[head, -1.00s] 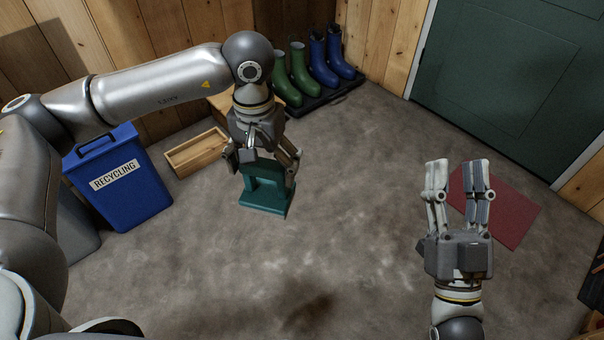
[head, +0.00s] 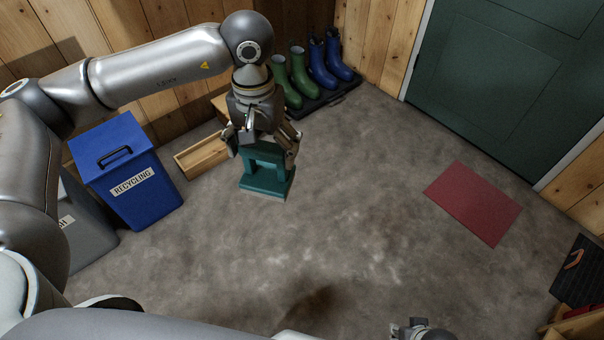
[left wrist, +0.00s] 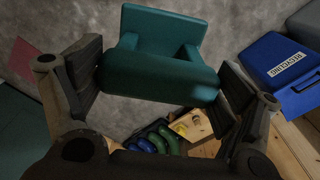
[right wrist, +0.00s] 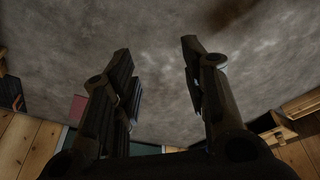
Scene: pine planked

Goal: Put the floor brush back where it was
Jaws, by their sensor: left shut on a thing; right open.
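The floor brush (head: 266,182) is teal with a bridge-shaped handle and a pale underside edge. My left gripper (head: 262,150) points down and is shut on its handle. In the left wrist view the handle of the floor brush (left wrist: 158,76) lies between the two fingers. The brush is upright; I cannot tell whether its underside touches the floor. My right gripper is open and empty in the right wrist view (right wrist: 160,65), with bare floor beyond its fingers. In the head view only a small part of the right arm shows at the bottom edge.
A blue recycling bin (head: 128,172) and a grey bin (head: 88,232) stand at left. A wooden box (head: 203,157) lies left of the brush. Green boots (head: 283,85) and blue boots (head: 326,65) stand behind on a black tray (head: 337,96). A red mat (head: 473,203) lies right. The middle floor is clear.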

